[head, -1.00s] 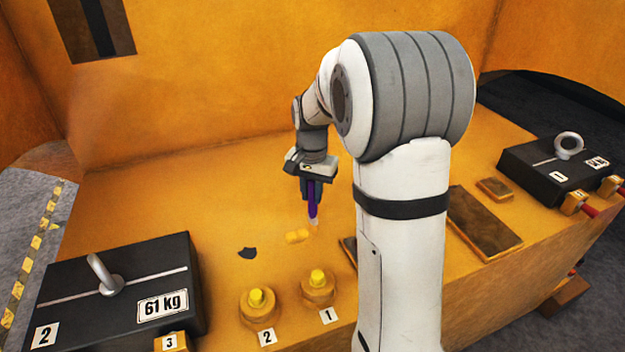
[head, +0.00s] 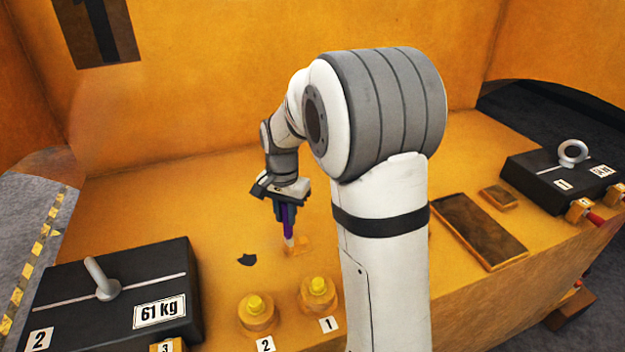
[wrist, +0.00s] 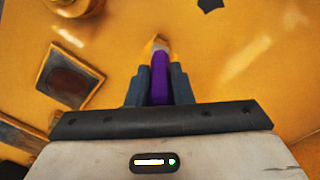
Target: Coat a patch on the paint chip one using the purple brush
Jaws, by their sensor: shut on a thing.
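My gripper (head: 284,208) is shut on the purple brush (head: 288,228), which points down. In the wrist view the purple handle (wrist: 160,80) sits between the two fingers, with the pale bristle tip beyond them. A dark, ragged patch (head: 247,260), which looks like a paint chip, lies on the orange surface left of the brush tip; its edge shows at the top of the wrist view (wrist: 210,4). A small yellow-orange lump (head: 304,246) lies close by the tip. I cannot tell whether the tip touches the lump or the surface.
Yellow-topped pots labelled 1 (head: 318,294) and 2 (head: 257,312) stand at the front. A black 61 kg block (head: 120,285) is at left, another black block (head: 560,178) at right. Framed dark plates (head: 478,230) lie right of my arm. The surface behind the dark patch is clear.

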